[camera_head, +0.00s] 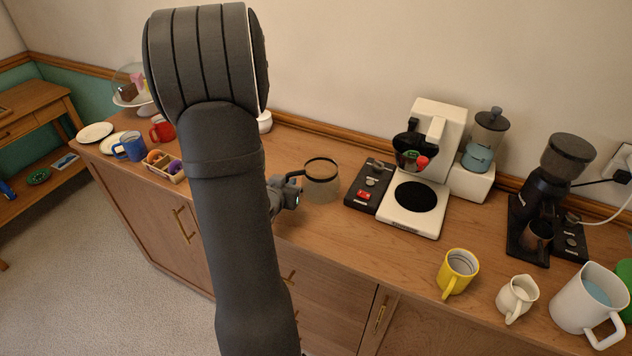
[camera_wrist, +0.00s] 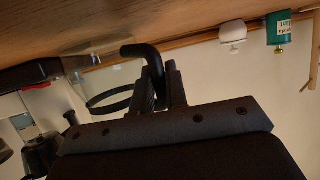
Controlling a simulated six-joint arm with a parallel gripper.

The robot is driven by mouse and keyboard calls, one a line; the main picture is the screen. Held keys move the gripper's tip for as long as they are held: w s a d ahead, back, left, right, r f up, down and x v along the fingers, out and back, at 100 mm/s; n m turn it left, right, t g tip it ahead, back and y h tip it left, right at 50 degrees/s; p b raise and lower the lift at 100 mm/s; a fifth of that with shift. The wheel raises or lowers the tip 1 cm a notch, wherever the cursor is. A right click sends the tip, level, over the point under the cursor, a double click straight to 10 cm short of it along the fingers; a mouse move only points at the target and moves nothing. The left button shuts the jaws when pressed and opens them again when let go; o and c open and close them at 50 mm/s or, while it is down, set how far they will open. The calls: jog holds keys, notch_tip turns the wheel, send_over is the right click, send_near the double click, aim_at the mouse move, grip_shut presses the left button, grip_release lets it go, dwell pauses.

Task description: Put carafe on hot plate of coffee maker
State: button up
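The glass carafe (camera_head: 322,188), with a dark rim band and black handle, is upright left of the coffee maker. I cannot tell whether it touches the counter. My gripper (camera_head: 287,193) is at its handle, largely hidden by my arm. In the wrist view, the fingers (camera_wrist: 165,90) are closed on either side of the black handle (camera_wrist: 140,50), and the carafe's rim ring (camera_wrist: 108,102) shows beside them. The white coffee maker (camera_head: 438,125) has a round black hot plate (camera_head: 416,197) on its base, bare and empty.
A black panel (camera_head: 368,186) with a red switch lies between carafe and hot plate. The filter basket (camera_head: 412,150) overhangs the plate's rear. A yellow mug (camera_head: 458,270), white creamer (camera_head: 516,297) and grinder (camera_head: 545,190) stand to the right. Counter in front of the carafe is clear.

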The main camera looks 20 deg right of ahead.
grip_shut()
jog(key=shift+r, duration=5.05)
jog(key=s+a+f+m+g+h, duration=0.3)
jog(key=s+m+g, duration=0.1)
jog(key=s, duration=0.2)
jog(key=s+a+f+m+g+h, duration=0.2)
jog(key=s+f+m+g+h, duration=0.1)
jog(key=s+m+g, duration=0.25)
jog(key=shift+n+t, duration=0.25)
jog(key=shift+t, duration=0.2)
jog(key=w+d, duration=0.1)
jog(key=d, duration=0.9)
jog(key=w+d, duration=0.2)
jog(key=d, duration=0.8)
jog(key=w+d, duration=0.2)
jog(key=d, duration=0.8)
jog(key=shift+w+d+r, duration=0.1)
jog(key=shift+w+d, duration=0.05)
jog(key=shift+w, duration=0.05)
jog(key=shift+f, duration=0.3)
